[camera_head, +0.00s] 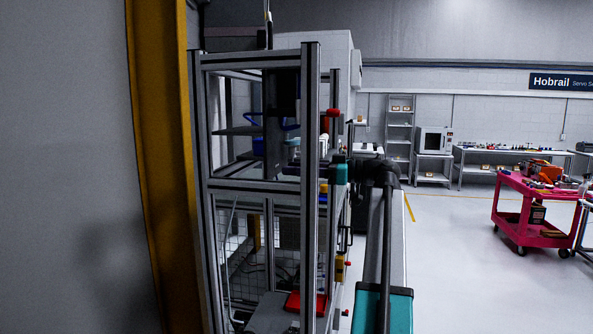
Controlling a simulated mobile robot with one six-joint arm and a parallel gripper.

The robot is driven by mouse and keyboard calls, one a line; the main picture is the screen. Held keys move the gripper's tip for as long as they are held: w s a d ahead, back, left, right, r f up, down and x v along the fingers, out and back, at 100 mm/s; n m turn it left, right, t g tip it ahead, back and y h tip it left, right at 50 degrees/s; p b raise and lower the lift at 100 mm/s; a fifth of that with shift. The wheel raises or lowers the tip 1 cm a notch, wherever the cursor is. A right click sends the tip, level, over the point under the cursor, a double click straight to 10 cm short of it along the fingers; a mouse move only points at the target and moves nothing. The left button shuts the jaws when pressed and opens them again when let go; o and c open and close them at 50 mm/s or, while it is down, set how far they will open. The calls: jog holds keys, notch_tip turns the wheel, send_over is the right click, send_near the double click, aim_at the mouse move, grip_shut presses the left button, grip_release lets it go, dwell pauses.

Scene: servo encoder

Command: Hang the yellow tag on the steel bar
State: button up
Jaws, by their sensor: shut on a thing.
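My arm rises at the lower right and bends left at a dark joint toward the grey post of a metal frame. Its far end goes out of sight at the post, and I cannot make out the jaws or what is between them. A small yellow patch shows beside the post (323,188), too small to tell whether it is the yellow tag. I cannot pick out the steel bar with certainty among the frame's many bars.
The tall aluminium frame (310,220) stands close on the left, with mesh and a red item (306,302) low inside. A yellow upright (160,150) and a grey wall are further left. A pink cart (535,212) stands right. The floor between is clear.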

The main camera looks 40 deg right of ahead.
jog(key=o, duration=1.1)
jog(key=shift+s, duration=0.1)
jog(key=b+v, duration=0.6)
jog(key=v, duration=0.8)
jog(key=shift+a, duration=0.1)
